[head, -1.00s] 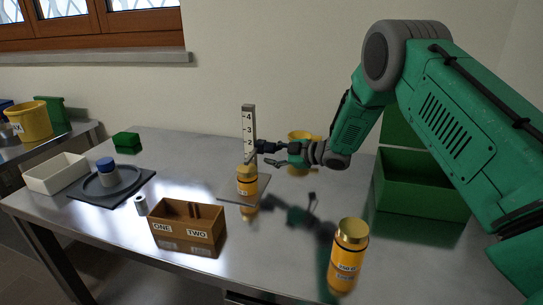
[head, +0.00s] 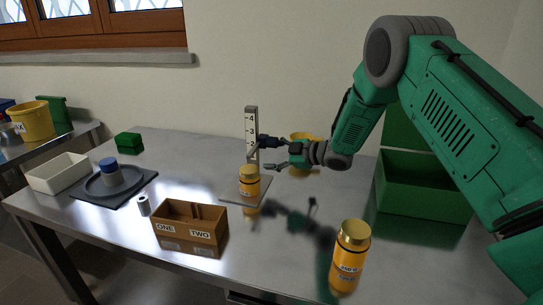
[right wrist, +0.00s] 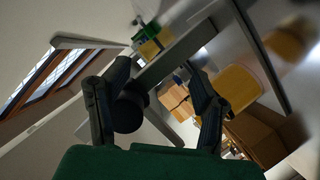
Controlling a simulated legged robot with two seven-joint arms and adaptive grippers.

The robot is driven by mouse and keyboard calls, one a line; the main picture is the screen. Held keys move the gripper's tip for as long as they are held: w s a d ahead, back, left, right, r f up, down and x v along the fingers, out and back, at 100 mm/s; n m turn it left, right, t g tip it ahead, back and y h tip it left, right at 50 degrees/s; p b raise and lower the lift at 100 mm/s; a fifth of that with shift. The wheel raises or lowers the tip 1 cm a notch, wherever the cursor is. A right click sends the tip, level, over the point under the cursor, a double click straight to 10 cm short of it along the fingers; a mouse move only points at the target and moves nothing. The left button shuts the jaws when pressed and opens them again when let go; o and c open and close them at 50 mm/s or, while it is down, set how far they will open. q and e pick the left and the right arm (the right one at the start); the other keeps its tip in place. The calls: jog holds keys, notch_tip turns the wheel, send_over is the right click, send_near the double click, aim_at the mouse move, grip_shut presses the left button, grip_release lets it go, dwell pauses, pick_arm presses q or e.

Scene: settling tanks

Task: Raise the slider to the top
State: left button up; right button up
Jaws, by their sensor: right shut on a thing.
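A grey upright post (head: 251,118) with a number scale stands on a thin base plate (head: 232,199) in the middle of the table. The numbers 4 and 3 show on the post; the lower scale is partly hidden. My right gripper (head: 266,152) reaches in from the right beside the post, at about the level just below the 3. It is shut on the slider, which is dark and small at the post and mostly covered by the fingers. In the right wrist view a dark round part (right wrist: 128,112) shows by the left finger. My left gripper is not in view.
An orange jar (head: 249,184) stands at the post's foot. Another orange jar (head: 349,262) stands at the front. A brown divided box (head: 186,238), a green bin (head: 425,190), a yellow container (head: 300,137) and a dark tray (head: 88,194) are around.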

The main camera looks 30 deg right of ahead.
jog(key=p+v, duration=0.8)
jog(key=v, duration=0.7)
jog(key=shift+s+r+p, duration=0.25)
jog(key=shift+r+p, duration=0.05)
dwell(0.5)
jog(key=shift+a, duration=0.1)
dwell(0.4)
jog(key=v, duration=1.2)
jog(key=shift+w, duration=0.15)
